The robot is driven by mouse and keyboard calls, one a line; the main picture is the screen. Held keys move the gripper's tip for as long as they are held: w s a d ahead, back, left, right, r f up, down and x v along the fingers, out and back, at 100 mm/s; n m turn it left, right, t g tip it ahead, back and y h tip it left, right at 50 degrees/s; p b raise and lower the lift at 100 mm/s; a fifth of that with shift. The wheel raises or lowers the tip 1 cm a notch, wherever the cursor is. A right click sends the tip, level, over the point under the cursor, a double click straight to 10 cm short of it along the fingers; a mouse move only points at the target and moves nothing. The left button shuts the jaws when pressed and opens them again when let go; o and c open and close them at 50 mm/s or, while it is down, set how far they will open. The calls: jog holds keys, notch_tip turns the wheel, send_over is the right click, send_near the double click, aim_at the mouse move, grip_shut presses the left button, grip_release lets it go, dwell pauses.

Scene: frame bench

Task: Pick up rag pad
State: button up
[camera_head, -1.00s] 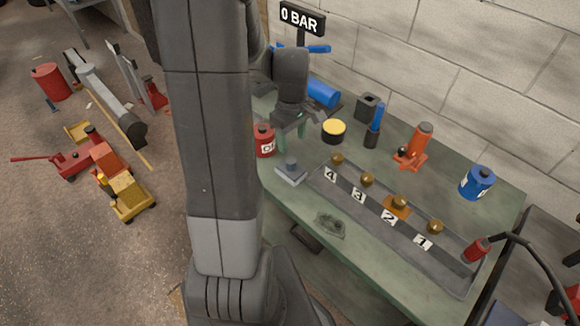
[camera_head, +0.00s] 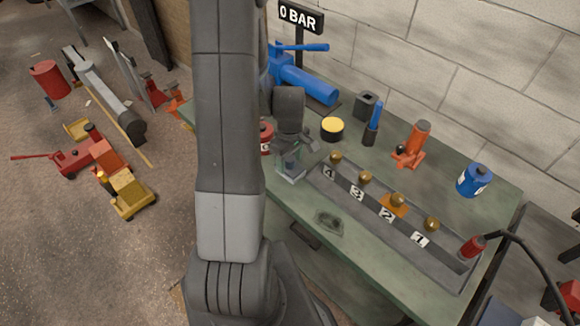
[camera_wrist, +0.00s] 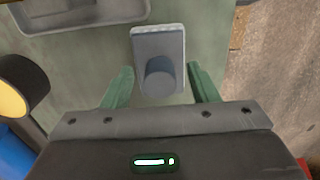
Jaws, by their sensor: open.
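The rag pad (camera_wrist: 159,43) is a grey rectangular plate with a round upright knob and a pale edge. It lies on the green bench (camera_head: 280,198). In the head view the pad (camera_head: 292,175) is partly hidden under my gripper (camera_head: 296,148). In the wrist view my gripper (camera_wrist: 161,82) is open, with one green finger on each side of the knob. The fingers appear apart from the knob. I cannot tell how far above the bench they are.
A grey tray (camera_head: 445,262) with numbered places and brass knobs lies right of the pad. A red can (camera_head: 266,138) and a yellow-topped tin (camera_head: 332,129) stand nearby. A dark crumpled patch (camera_head: 328,222) lies in front. A blue vise-like tool (camera_head: 305,84) is behind.

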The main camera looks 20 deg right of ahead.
aim_at(290, 158)
grip_shut()
jog(key=shift+r, duration=0.1)
notch_tip(290, 158, up, 10)
jog(key=shift+f+b, duration=0.1)
jog(key=shift+b, duration=0.3)
dwell(0.3)
jog(key=c, duration=0.9)
grip_release()
jog(key=shift+c, duration=0.3)
